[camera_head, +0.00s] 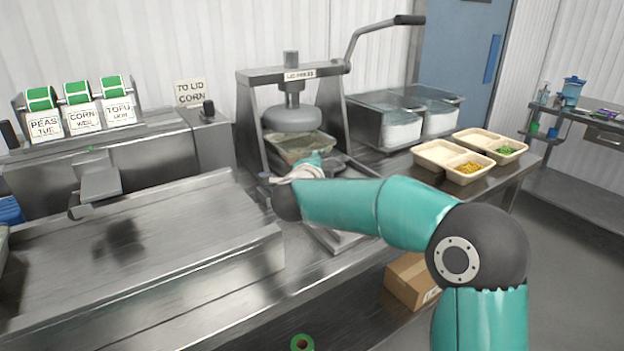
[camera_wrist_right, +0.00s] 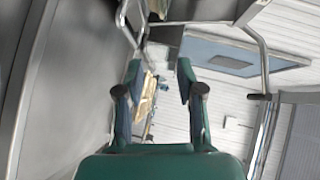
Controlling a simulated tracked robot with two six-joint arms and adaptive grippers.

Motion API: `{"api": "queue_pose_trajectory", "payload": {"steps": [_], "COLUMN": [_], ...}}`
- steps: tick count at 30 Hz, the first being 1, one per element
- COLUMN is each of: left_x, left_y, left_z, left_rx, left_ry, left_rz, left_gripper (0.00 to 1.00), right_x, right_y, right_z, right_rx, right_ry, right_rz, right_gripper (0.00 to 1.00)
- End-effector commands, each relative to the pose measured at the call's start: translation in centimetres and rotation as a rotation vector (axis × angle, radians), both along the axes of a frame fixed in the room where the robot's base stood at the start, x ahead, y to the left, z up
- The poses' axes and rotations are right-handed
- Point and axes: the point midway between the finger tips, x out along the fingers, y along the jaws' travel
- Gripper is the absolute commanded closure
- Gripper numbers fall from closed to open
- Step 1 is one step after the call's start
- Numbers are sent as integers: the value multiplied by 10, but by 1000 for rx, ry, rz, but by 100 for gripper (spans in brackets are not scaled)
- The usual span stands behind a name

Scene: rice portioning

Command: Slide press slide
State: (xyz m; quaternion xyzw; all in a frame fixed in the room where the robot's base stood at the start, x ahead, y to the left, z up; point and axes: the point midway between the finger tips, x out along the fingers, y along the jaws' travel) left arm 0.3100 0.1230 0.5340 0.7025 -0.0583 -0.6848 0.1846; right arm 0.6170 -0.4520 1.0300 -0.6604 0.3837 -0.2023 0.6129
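The lid press (camera_head: 290,75) is a grey metal frame with a round press head (camera_head: 292,118) and a long lever (camera_head: 370,28) rising to the right. A pale tray (camera_head: 298,147) sits under the head, on or above the press slide (camera_head: 342,241); the exact contact is hidden. My right arm comes in from the right and covers part of the slide. My right gripper shows as teal fingers in the right wrist view (camera_wrist_right: 159,72), spread apart with nothing seen between them. In the head view its tips are mostly hidden near the press front. My left gripper is not in view.
Two cream trays (camera_head: 437,167) with corn and peas stand on the right counter, beside lidded steel bins (camera_head: 400,130). Label rolls (camera_head: 78,92) and a "TO LID CORN" sign (camera_head: 191,92) are at the left. A broad steel platform (camera_head: 150,285) is bare. A cardboard box (camera_head: 408,283) sits below.

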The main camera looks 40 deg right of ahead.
Motion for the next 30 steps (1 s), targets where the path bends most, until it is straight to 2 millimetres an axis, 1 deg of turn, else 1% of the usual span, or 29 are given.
{"api": "queue_pose_trajectory", "payload": {"steps": [30], "left_x": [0], "left_y": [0], "left_z": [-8], "left_rx": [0], "left_ry": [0], "left_rz": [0], "left_gripper": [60], "right_x": [-45], "right_y": [55], "right_z": [10], "right_rx": [0], "right_ry": [1], "right_rz": [1], "right_gripper": [63]}}
